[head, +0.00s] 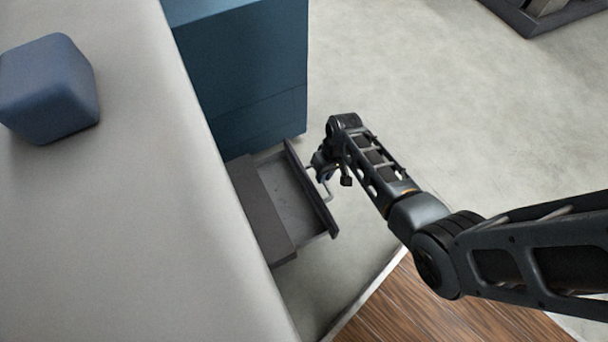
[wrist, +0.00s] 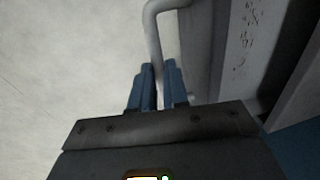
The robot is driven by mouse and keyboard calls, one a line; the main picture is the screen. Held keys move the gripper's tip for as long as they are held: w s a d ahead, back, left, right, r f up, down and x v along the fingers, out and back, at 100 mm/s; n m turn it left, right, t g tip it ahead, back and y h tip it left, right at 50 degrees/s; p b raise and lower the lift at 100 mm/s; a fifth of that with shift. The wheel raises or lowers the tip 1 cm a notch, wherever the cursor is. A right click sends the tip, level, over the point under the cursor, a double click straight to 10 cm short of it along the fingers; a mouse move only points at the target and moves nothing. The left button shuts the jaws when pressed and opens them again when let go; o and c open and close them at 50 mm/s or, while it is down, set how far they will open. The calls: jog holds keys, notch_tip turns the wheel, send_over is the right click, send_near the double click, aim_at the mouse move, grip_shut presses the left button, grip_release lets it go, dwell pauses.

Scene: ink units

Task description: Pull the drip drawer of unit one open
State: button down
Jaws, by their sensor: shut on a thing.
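The drip drawer (head: 292,198) is a dark grey, shallow drawer low down beside the blue cabinet. It stands partly out, and its pale inner floor shows in the head view. A light grey bar handle (head: 324,189) is on its front; the handle also shows in the wrist view (wrist: 152,32). My gripper (head: 325,175) is at the drawer front. In the wrist view its two blue fingers (wrist: 160,82) are on either side of the handle bar, shut on it. The fingertips are small and partly hidden by the wrist in the head view.
A blue cabinet (head: 245,75) stands behind the drawer. A pale counter (head: 130,230) with a blue rounded block (head: 48,88) fills the left. Pale floor (head: 440,90) is open at right, with wooden flooring (head: 440,305) near the bottom. A dark frame (head: 530,18) lies at top right.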

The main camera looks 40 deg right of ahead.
jog(key=shift+s+d, duration=0.2)
jog(key=shift+d, duration=0.45)
jog(key=shift+s+d, duration=0.25)
jog(key=shift+d, duration=0.45)
jog(key=shift+s+d, duration=0.2)
jog(key=shift+d, duration=0.45)
jog(key=c, duration=1.1)
grip_release()
jog(key=shift+s+d+r+p, duration=0.1)
jog(key=shift+d+r+p, duration=0.15)
jog(key=shift+r+p, duration=0.75)
jog(key=shift+s+d+r+p, duration=0.15)
jog(key=shift+r+p, duration=0.3)
jog(key=shift+r, duration=1.1)
jog(key=shift+w+d+r+p, duration=0.1)
jog(key=shift+d+r+p, duration=0.2)
jog(key=shift+r+p, duration=0.7)
jog(key=shift+s+r+b, duration=0.1)
jog(key=shift+r+b, duration=0.15)
jog(key=shift+b, duration=0.05)
